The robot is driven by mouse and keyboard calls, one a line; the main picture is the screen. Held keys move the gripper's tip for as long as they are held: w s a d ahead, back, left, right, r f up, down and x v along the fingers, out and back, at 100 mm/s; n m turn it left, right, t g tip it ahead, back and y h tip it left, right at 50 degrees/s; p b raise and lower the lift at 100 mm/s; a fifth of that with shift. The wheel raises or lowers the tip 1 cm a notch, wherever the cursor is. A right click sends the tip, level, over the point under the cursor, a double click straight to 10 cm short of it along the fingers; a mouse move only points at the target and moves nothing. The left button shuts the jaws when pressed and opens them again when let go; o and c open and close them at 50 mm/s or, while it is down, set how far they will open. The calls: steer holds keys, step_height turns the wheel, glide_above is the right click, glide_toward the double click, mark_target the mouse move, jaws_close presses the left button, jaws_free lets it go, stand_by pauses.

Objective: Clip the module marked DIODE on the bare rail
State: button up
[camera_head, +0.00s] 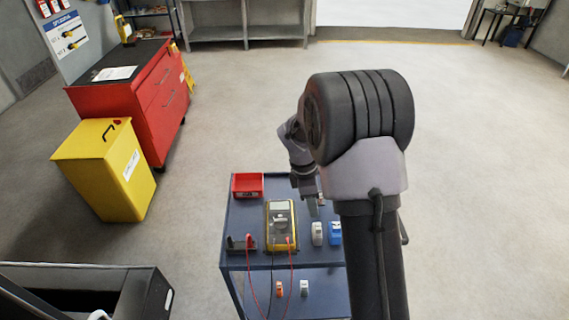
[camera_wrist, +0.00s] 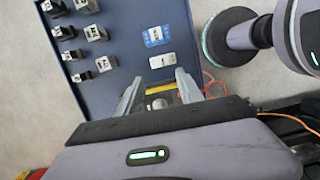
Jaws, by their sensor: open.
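My gripper (camera_head: 318,206) is open and empty above the blue cart (camera_head: 243,212). In the wrist view my gripper (camera_wrist: 160,78) has its fingers apart, with part of the yellow multimeter showing between and below them. Just beyond the fingertips lie a white module (camera_wrist: 162,60) and a blue module (camera_wrist: 153,36). In the head view the white module (camera_head: 317,233) and blue module (camera_head: 335,232) are right of the multimeter. Several grey-and-black blocks (camera_wrist: 90,33) stand at the cart's left side in the wrist view. I cannot read which piece is marked DIODE, nor make out a bare rail.
The yellow multimeter (camera_head: 281,222) with red leads and a red bin (camera_head: 247,185) sit on the cart. An orange piece (camera_head: 280,289) and a white piece (camera_head: 304,288) are on its lower shelf. A yellow bin (camera_head: 105,168) and red cabinet (camera_head: 150,95) stand left.

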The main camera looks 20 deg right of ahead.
mark_target(317, 226)
steer(key=b+x, duration=0.7)
steer(key=x, duration=0.3)
steer(key=shift+s+a+f+b, duration=0.15)
steer(key=shift+s+b, duration=0.05)
steer(key=shift+b, duration=0.1)
steer(key=shift+p, duration=0.65)
stand_by(0.4)
jaws_close()
